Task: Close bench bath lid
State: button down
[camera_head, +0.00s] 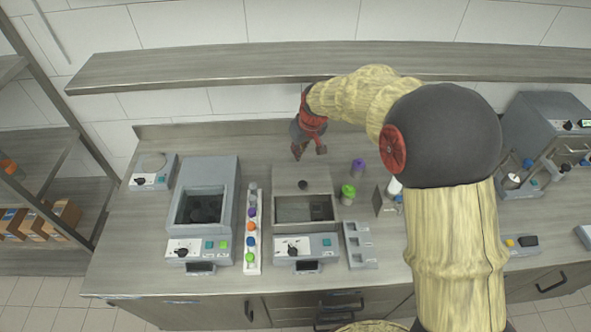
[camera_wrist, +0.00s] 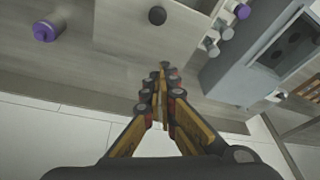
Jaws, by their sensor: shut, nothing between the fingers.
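In the wrist view the knob (camera_wrist: 157,15) shows at the top. My gripper (camera_head: 309,152) is shut and empty, behind the lid and apart from the knob. Its fingertips (camera_wrist: 163,75) meet in the wrist view.
A second open bath (camera_head: 224,172) stands left, with a rack of capped tubes (camera_head: 252,222) between. A purple-capped bottle (camera_head: 357,168) and a green-capped bottle (camera_head: 348,195) stand to the right. A shelf (camera_head: 200,68) runs above the bench's back.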

send_over(298, 180)
jog(key=w+a, duration=0.1)
jog(key=w, duration=0.2)
jog(key=shift+n, duration=0.3)
jog(key=f, duration=0.8)
jog(key=shift+s+a+f, duration=0.1)
jog(key=shift+a+f, duration=0.1)
jog(key=shift+f, duration=0.1)
jog(key=shift+s+f, duration=0.1)
jog(key=shift+f, duration=0.2)
jog(key=s, duration=0.1)
jog(key=s+d, duration=0.1)
jog(key=shift+s+d+f, duration=0.1)
jog(key=shift+s+d, duration=0.15)
jog(key=shift+s, duration=0.1)
jog(key=shift+s+d+f, duration=0.15)
jog(key=shift+s, duration=0.1)
jog(key=s+b, duration=0.2)
jog(key=s, duration=1)
